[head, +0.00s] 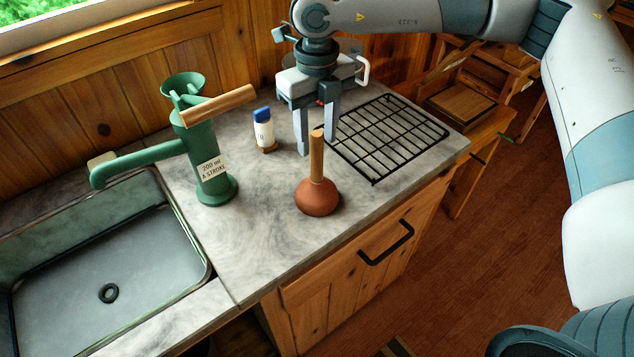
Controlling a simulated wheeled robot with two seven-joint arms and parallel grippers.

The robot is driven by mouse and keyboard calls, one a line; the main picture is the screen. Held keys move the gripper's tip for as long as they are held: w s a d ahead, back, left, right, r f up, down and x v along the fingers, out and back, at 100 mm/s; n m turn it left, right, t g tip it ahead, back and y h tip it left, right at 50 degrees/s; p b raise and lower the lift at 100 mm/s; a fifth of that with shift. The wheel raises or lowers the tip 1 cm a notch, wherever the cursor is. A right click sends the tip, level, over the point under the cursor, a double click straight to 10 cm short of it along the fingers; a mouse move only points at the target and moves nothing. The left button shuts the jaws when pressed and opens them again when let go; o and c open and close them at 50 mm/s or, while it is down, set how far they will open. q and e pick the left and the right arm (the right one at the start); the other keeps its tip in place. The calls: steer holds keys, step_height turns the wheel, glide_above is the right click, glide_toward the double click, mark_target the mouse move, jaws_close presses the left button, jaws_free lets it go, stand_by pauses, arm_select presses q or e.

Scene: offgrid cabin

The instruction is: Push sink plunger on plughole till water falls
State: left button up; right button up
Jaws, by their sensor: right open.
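The sink plunger (317,190) stands upright on the grey counter, its wooden handle up and its red-brown rubber cup down. My right gripper (316,150) is open, fingers pointing down, just behind the plunger's handle. It looks empty, and I cannot tell whether it touches the handle. The sink (170,262) is a metal basin at the left. Its dark round plughole (108,293) is in the basin floor. I cannot tell whether water stands in the sink. My left gripper is not in view.
A green hand pump (207,165) with a wooden handle stands beside the sink, its spout over the basin. A small white bottle with a blue cap (264,130) stands behind. A black wire rack (388,137) lies at the right. The counter (262,235) left of the plunger is clear.

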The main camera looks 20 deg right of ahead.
steer(key=shift+c, duration=0.6)
jaws_close()
steer(key=shift+r, duration=0.85)
steer(key=shift+r, duration=1.65)
